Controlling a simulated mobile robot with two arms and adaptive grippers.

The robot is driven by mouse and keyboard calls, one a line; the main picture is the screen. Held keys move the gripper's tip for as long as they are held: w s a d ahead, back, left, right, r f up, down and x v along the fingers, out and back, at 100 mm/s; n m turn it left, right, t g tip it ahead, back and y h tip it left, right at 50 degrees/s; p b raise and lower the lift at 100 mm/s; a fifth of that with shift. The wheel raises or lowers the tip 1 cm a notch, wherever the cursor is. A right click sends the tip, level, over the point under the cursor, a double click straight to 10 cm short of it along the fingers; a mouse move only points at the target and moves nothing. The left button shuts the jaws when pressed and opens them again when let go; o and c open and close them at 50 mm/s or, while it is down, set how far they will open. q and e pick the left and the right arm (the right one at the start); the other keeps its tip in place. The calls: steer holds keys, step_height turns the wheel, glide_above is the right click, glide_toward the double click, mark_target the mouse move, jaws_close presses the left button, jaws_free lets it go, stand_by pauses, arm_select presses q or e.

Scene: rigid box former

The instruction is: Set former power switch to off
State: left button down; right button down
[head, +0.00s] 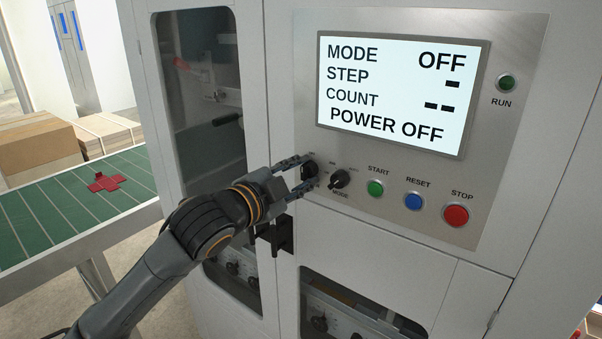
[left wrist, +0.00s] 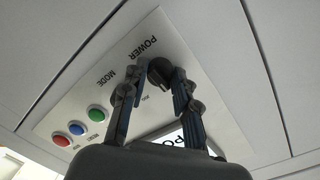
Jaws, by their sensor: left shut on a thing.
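The black power switch knob (head: 310,169) is at the lower left of the control panel (head: 310,90). My left gripper (head: 307,172) is shut on it, one finger above and one below. In the left wrist view the knob (left wrist: 160,70) shows between the fingertips of my left gripper (left wrist: 159,74), beside the POWER label. The fingers partly cover the knob, so its exact pointer angle is hard to read. The screen (head: 395,95) reads MODE OFF and POWER OFF, with dashes for STEP and COUNT. My right gripper is not in view.
The black mode knob (head: 340,179) is just right of the power switch. Green START (head: 375,188), blue RESET (head: 413,201) and red STOP (head: 456,215) buttons follow. A black door handle (head: 275,235) is below my gripper. A green conveyor (head: 70,205) carries a red flat piece (head: 106,182).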

arm_select(q)
steer(key=c, duration=1)
jaws_free()
steer(key=v, duration=1.2)
steer(key=shift+r, duration=0.1)
steer(key=shift+w, duration=0.1)
